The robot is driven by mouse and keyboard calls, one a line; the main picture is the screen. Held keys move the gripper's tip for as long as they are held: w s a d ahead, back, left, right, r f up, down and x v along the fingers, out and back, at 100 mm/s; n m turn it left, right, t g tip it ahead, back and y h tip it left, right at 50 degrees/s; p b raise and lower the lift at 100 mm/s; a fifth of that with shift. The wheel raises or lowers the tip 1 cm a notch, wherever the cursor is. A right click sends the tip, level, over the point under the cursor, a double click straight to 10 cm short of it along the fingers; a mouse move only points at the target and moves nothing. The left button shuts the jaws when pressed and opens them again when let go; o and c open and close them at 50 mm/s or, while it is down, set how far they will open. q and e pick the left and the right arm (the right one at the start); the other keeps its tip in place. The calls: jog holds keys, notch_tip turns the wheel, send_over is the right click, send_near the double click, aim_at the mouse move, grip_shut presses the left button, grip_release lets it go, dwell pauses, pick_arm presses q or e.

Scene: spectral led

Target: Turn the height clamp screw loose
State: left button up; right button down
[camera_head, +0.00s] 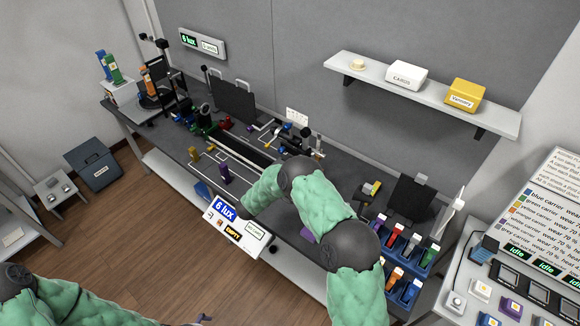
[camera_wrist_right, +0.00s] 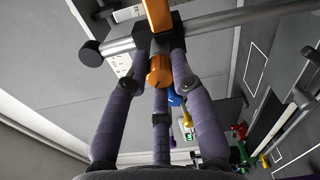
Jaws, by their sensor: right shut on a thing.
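In the right wrist view an orange knob (camera_wrist_right: 160,72) sits below a dark clamp block on a metal rod (camera_wrist_right: 215,24). An orange piece (camera_wrist_right: 157,14) rises above the block. My right gripper (camera_wrist_right: 159,58) has its purple fingers closed around the knob, one on each side and a third below. In the head view my right arm reaches over the bench and hides this gripper and the knob. My left arm lies at the bottom left of the head view; only a small dark bit of what seems its gripper (camera_head: 203,318) shows at the lower edge.
The dark bench (camera_head: 165,135) carries rails, posts and colored carriers. A lux display sign (camera_head: 236,226) hangs at its front edge. A blue rack (camera_head: 405,262) of colored carriers stands right of my right arm. A wall shelf (camera_head: 430,95) is above. The floor at left is mostly open.

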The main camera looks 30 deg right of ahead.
dwell(0.3)
jog(key=c, duration=1.1)
grip_release()
jog(key=shift+s+d, duration=0.1)
jog(key=shift+o, duration=0.2)
jog(key=v, duration=1.2)
